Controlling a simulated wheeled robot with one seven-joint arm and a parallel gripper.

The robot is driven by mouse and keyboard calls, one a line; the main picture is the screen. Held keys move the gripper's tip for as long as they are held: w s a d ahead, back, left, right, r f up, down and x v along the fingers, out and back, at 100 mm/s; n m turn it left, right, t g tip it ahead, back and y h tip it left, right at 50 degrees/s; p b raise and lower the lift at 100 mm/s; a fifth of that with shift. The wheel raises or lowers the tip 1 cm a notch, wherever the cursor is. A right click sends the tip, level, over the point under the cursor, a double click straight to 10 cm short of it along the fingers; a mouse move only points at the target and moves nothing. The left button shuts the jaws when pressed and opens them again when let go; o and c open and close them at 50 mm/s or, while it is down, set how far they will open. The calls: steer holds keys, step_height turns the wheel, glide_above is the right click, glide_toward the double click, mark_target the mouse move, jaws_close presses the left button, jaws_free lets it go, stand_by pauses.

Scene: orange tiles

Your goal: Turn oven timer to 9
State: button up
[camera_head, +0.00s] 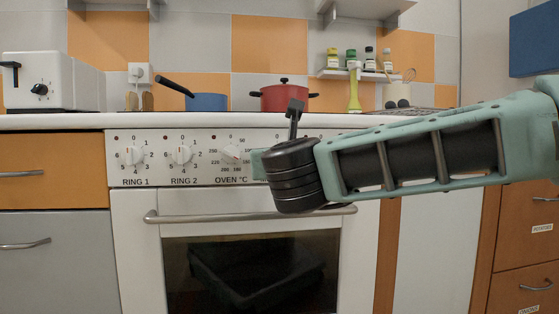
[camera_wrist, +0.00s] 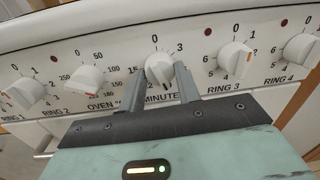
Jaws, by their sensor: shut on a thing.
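The oven timer knob (camera_wrist: 158,67) is white and sits in the middle of the wrist view, above the partly hidden label MINUTES. Its dial shows 0 at the top, 3 at upper right and 15 at left. My gripper (camera_wrist: 161,80) is shut on this knob, one dark finger on each side. The 6 and 9 marks are hidden or unclear, and I cannot tell which number the knob points to. In the head view my arm covers the timer, and my fingertips are hidden.
The oven temperature knob (camera_wrist: 88,78) is left of the timer and the RING 3 knob (camera_wrist: 235,58) is right. The oven door handle (camera_head: 185,217) runs below the panel (camera_head: 207,160). A red pot (camera_head: 283,98) and a blue pan (camera_head: 207,102) stand on top.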

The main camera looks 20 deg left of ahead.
steer(key=o, duration=1)
steer(key=p+v, duration=0.4)
steer(key=v, duration=1.3)
steer(key=shift+s+d+f, duration=0.1)
steer(key=shift+s+d, duration=0.05)
